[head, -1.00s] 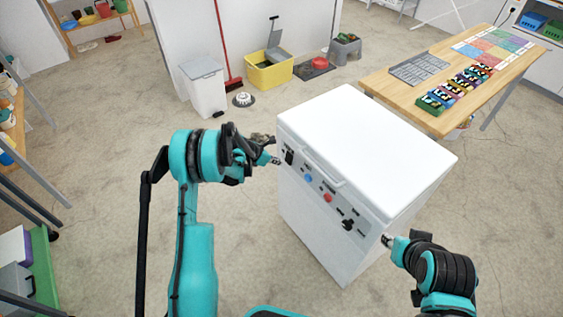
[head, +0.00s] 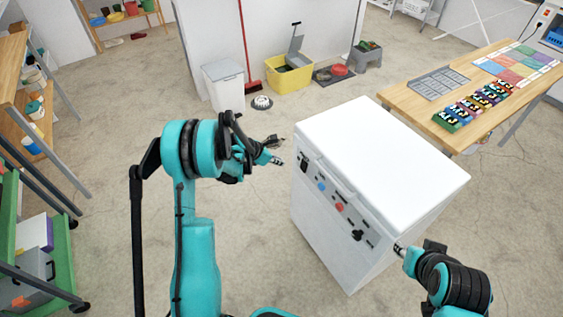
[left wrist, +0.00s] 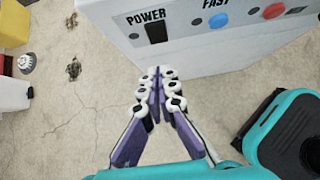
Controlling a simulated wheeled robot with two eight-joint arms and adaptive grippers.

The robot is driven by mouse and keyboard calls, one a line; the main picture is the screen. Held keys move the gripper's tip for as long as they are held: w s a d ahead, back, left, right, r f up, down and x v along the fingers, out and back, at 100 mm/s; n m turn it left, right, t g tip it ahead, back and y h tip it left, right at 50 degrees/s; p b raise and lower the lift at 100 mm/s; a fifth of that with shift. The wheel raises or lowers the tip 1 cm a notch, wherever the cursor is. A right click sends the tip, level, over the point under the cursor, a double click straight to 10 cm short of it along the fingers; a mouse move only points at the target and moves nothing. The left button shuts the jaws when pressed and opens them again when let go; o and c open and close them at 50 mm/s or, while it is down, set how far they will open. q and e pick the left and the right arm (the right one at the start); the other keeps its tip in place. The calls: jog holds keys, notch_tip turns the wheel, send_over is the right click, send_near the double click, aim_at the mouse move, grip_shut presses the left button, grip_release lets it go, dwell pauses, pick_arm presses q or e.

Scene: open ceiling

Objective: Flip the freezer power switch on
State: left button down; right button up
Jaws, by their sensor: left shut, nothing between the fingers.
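The white freezer (head: 385,150) stands ahead of me, its control panel facing me. The black power switch (head: 303,163) is at the panel's left end; in the left wrist view the switch (left wrist: 156,32) sits under the label "POWER". Whether it is on or off I cannot tell. My left gripper (head: 279,162) is shut and empty, just left of the panel and apart from it. In the left wrist view its fingertips (left wrist: 158,72) lie below the switch. My right gripper (head: 400,249) is near the freezer's right front side; its fingers are too small to read.
A blue button (head: 321,186), a red button (head: 339,207) and a black knob (head: 357,235) sit farther along the panel. A wooden table (head: 405,98) stands behind right. A white bin (head: 223,84) and yellow bucket (head: 290,78) stand at the back.

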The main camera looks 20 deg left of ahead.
aim_at(304, 166)
pick_arm(q)
jog(key=b+x, duration=0.4)
jog(key=x, duration=0.9)
jog(key=shift+w+d+g+y, duration=0.2)
jog(key=shift+w+g+y, duration=0.1)
jog(key=shift+w, duration=0.15)
